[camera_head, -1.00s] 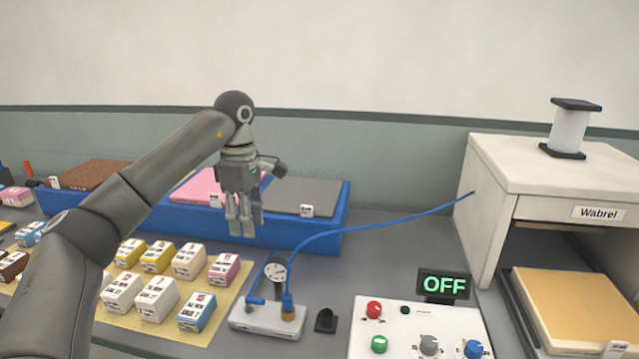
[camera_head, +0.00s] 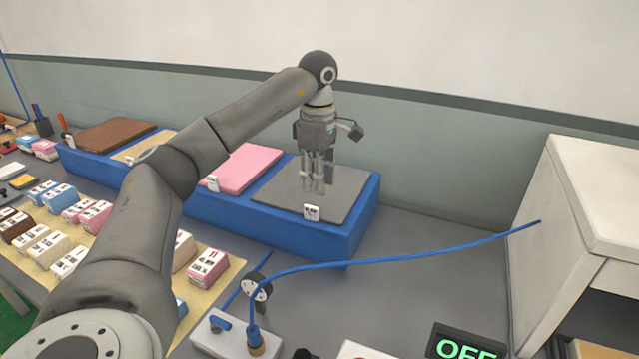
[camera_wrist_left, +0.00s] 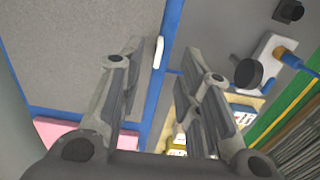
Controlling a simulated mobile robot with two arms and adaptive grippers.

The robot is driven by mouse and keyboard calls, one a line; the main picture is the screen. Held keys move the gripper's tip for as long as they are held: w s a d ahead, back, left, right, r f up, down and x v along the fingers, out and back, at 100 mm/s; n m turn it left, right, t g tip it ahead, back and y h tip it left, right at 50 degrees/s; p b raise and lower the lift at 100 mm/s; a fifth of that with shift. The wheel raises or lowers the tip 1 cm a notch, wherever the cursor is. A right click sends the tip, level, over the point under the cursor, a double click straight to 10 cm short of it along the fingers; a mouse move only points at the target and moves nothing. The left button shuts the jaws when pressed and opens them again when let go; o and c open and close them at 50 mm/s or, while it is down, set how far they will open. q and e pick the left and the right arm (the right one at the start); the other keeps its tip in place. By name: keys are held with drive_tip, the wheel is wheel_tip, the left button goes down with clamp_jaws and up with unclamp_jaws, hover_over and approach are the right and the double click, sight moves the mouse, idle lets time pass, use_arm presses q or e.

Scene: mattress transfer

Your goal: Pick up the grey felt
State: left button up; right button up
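The grey felt (camera_head: 346,203) is a flat dark grey sheet on the right end of the blue stand (camera_head: 225,213). It also fills the upper left of the left wrist view (camera_wrist_left: 75,55). My left gripper (camera_head: 313,190) points down over the felt, with its fingers hiding part of it. In the left wrist view, its fingers (camera_wrist_left: 165,65) are apart with nothing between them, and the white tag at the felt's edge shows in the gap. I cannot tell the exact height above the felt. My right gripper is not in view.
A pink sheet (camera_head: 247,168) and a brown sheet (camera_head: 115,134) lie farther left on the stand. Several small boxes (camera_head: 208,264) stand in front. A blue hose (camera_head: 400,259) crosses the table toward a white cabinet (camera_head: 575,215) on the right.

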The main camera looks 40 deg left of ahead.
sight(317, 208)
use_arm(q)
wheel_tip(317, 208, down, 2)
drive_tip(key=shift+s+f, duration=0.1)
drive_tip(key=shift+f, duration=0.4)
wheel_tip(317, 208, down, 4)
drive_tip(key=shift+a+f+p, duration=0.1)
drive_tip(key=shift+p, duration=0.65)
drive_tip(key=shift+f, duration=0.5)
clamp_jaws()
